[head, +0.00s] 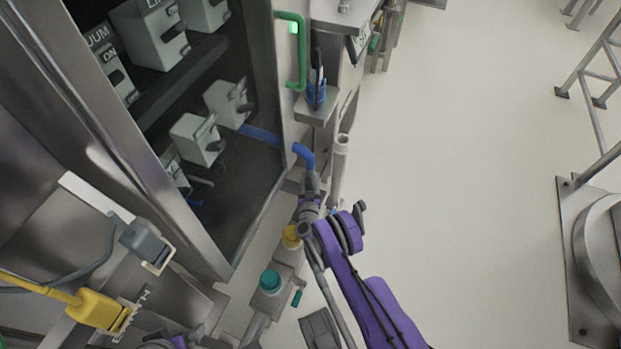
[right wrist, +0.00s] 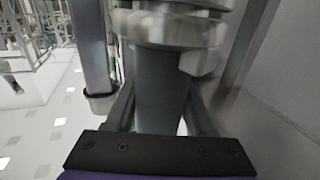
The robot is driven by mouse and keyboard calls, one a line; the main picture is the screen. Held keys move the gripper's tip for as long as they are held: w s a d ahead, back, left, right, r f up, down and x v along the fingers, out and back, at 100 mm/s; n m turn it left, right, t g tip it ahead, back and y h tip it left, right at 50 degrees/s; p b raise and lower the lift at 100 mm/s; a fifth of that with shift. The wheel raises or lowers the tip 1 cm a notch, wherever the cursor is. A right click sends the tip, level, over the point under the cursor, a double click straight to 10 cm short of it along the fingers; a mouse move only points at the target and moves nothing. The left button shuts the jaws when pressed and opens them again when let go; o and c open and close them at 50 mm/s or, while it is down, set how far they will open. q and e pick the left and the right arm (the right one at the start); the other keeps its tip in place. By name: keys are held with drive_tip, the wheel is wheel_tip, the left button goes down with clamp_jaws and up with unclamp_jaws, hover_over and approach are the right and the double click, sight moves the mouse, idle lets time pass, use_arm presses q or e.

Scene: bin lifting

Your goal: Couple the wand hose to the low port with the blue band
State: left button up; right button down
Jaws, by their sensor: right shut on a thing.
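My right gripper (head: 311,208), at the end of the purple arm, is shut on a grey hose coupling (head: 312,183). A blue hose bend (head: 304,155) leads up from this coupling toward the cabinet. In the right wrist view the fingers (right wrist: 160,98) close around a grey cylinder below a wide metal collar (right wrist: 170,28). Beside the gripper are low ports with a yellow band (head: 291,238) and a teal band (head: 270,281). I cannot clearly make out a blue-banded port; the gripper and arm cover that spot. My left gripper is not clearly visible.
A pale upright pipe (head: 341,150) stands just right of the coupling. An open steel cabinet (head: 255,220) with a green handle (head: 303,60) is at the left. A yellow plug (head: 95,308) and a grey plug (head: 145,243) are lower left. Open floor (head: 460,170) lies right.

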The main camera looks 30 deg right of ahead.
drive_tip(key=shift+f, duration=0.1)
idle(0.3)
drive_tip(key=shift+c, duration=0.9)
unclamp_jaws()
drive_tip(key=shift+s, duration=0.15)
drive_tip(key=p+v, duration=0.1)
drive_tip(key=v, duration=0.6)
drive_tip(key=shift+p, duration=0.35)
drive_tip(key=shift+s+a+f, duration=0.1)
